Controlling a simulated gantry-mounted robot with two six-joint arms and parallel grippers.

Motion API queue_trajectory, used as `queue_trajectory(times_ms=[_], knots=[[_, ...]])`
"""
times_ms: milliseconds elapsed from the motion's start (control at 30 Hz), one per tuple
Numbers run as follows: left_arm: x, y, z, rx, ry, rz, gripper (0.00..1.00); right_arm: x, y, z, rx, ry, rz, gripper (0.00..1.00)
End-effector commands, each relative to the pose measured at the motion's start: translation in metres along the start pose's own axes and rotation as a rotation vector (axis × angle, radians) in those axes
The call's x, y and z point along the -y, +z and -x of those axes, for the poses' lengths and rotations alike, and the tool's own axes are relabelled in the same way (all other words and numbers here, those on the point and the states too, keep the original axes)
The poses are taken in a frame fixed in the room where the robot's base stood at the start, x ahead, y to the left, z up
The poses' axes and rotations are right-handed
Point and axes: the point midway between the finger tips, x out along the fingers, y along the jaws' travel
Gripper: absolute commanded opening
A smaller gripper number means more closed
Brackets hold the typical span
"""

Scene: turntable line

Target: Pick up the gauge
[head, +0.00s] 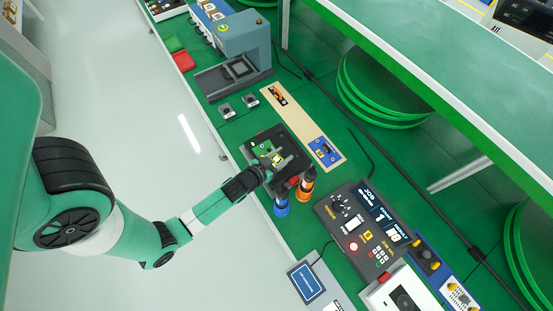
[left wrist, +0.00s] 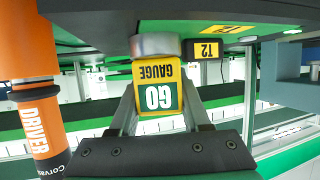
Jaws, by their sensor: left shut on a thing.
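The gauge is a small yellow block with "GAUGE" lettering and a green and white "GO" label, upside down in the left wrist view (left wrist: 157,88). In the head view the gauge (head: 277,158) is a small yellow spot over the dark fixture (head: 256,153). My left gripper (head: 280,163) is shut on the gauge, with one finger on each side of it, as the left wrist view also shows (left wrist: 158,100). A grey round part (left wrist: 155,45) sits just above the gauge in that view. I cannot tell whether the gauge is clear of the fixture. My right gripper is not in view.
An orange driver (left wrist: 37,120) stands close beside the gripper; a blue-based tool (head: 281,207) stands by it. A black "T2" block (left wrist: 208,49) is near the gauge. A control box (head: 360,228) lies right, a grey press (head: 240,55) at the back.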

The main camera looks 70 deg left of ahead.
Motion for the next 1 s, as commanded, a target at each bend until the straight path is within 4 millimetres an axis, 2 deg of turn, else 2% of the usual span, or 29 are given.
queue_trajectory(times_ms=[433,533,800,1000], knots=[[0.0,-0.005,0.002,-0.002,0.0,0.0,0.0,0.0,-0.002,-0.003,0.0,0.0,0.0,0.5],[0.0,-0.02,0.008,-0.003,0.0,0.0,0.0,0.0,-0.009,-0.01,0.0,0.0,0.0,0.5],[0.0,-0.076,0.031,-0.004,0.0,0.0,0.0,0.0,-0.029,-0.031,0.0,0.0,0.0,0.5],[0.0,-0.094,0.038,-0.003,0.001,0.0,0.0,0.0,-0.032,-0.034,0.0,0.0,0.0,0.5]])
